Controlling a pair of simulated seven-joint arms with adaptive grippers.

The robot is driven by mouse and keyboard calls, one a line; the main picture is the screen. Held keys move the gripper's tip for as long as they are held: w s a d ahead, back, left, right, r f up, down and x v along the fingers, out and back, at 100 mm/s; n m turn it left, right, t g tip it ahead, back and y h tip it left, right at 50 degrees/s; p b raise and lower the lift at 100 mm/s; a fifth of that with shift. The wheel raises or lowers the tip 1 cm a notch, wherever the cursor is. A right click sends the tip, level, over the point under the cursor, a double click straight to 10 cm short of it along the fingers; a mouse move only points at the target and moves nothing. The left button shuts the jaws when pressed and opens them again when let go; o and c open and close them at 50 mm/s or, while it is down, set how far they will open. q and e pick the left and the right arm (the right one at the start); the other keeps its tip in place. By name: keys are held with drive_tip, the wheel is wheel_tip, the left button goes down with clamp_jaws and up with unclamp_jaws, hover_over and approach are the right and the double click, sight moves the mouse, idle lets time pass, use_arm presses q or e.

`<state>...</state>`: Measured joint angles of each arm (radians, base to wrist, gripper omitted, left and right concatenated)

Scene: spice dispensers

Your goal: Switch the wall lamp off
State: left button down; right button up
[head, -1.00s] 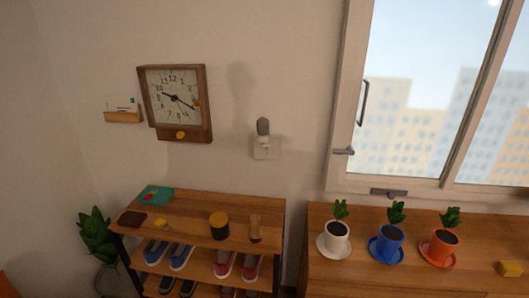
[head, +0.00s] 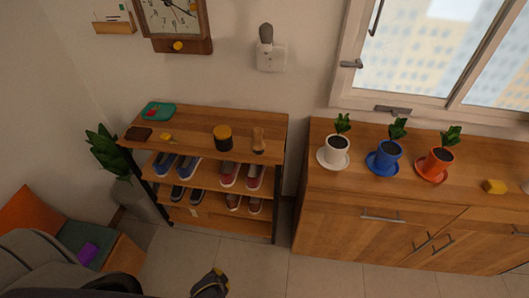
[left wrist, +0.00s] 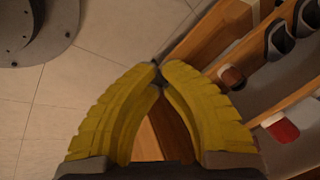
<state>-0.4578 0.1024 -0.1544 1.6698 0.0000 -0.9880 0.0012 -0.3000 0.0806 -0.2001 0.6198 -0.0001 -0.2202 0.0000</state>
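The wall lamp (head: 266,35) is a small fixture with a grey rounded head above a pale wall plate (head: 271,58). It hangs on the wall above the shoe rack, right of the clock. I see no clear glow from it, and no switch can be made out at this size. My left gripper (head: 210,284) is low at the bottom edge of the head view, well below the lamp and in front of the rack. In the left wrist view its yellow fingers (left wrist: 158,72) meet at the tips with nothing seen held. My right gripper is out of view.
The wooden shoe rack (head: 270,123) carries a black-and-yellow jar (head: 222,137) and a wooden brush (head: 258,140). The clock (head: 178,45) is left of the lamp. A cabinet (head: 350,228) with potted plants stands right. The floor before the cabinet is clear.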

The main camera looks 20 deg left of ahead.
sight(266, 58)
use_arm(q)
drive_tip(key=w+a+r+n+t+y, duration=0.15)
drive_tip(key=w+r, duration=0.45)
drive_tip(key=r, duration=0.7)
drive_tip(key=w+a+r+n+t, duration=0.25)
drive_tip(key=w+r, duration=0.45)
drive_tip(key=r, duration=0.5)
drive_tip(key=w+d+r+n+t, duration=0.2)
drive_tip(key=w+r+n+t, duration=0.3)
drive_tip(key=w+r+n, duration=0.6)
drive_tip(key=w+d+r+n+t, duration=0.2)
drive_tip(key=w+r+n+t, duration=0.3)
drive_tip(key=w+r+n, duration=0.6)
drive_tip(key=w+r, duration=0.4)
drive_tip(key=w, duration=0.3)
drive_tip(key=w+r, duration=0.4)
drive_tip(key=w, duration=0.3)
drive_tip(key=shift+d+r+t+h, duration=0.25)
drive_tip(key=shift+r+t+h, duration=0.05)
drive_tip(key=shift+h, duration=0.05)
drive_tip(key=shift+w, duration=0.15)
drive_tip(key=w, duration=0.4)
drive_tip(key=w+a+r, duration=0.1)
drive_tip(key=w, duration=0.4)
drive_tip(key=w+a, duration=0.1)
drive_tip(key=w, duration=0.3)
drive_tip(key=shift+w+r, duration=0.2)
drive_tip(key=shift+r, duration=0.15)
